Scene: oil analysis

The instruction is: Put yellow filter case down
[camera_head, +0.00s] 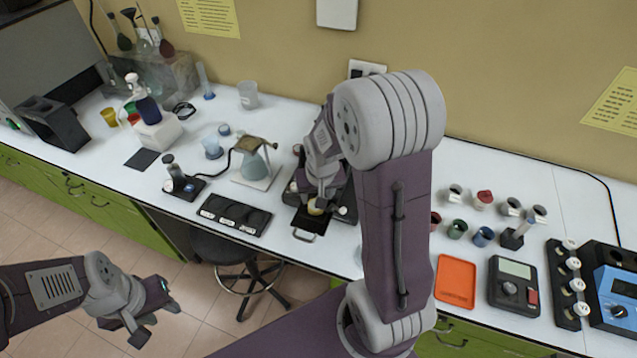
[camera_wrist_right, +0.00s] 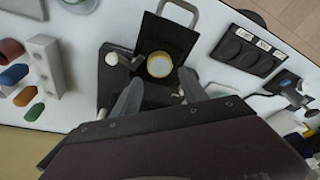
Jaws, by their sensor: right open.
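The yellow filter case (camera_wrist_right: 159,65) is a round piece with a yellow rim and pale centre. It rests on a black plate with a handle (camera_wrist_right: 176,33), part of a dark device on the bench; it also shows in the head view (camera_head: 315,207). My right gripper (camera_wrist_right: 158,90) is open, its two fingers apart just behind the case and not visibly touching it. In the head view my right arm hides much of the device. My left gripper (camera_head: 140,325) is over the floor at the lower left, in front of the bench; its fingers look apart and empty.
A black tray with round slots (camera_head: 235,215) lies left of the device. A flask stand (camera_head: 256,165) is behind it. An orange mat (camera_head: 456,281), a scale (camera_head: 514,285) and several small coloured cups stand to the right. A stool (camera_head: 240,255) stands below the bench.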

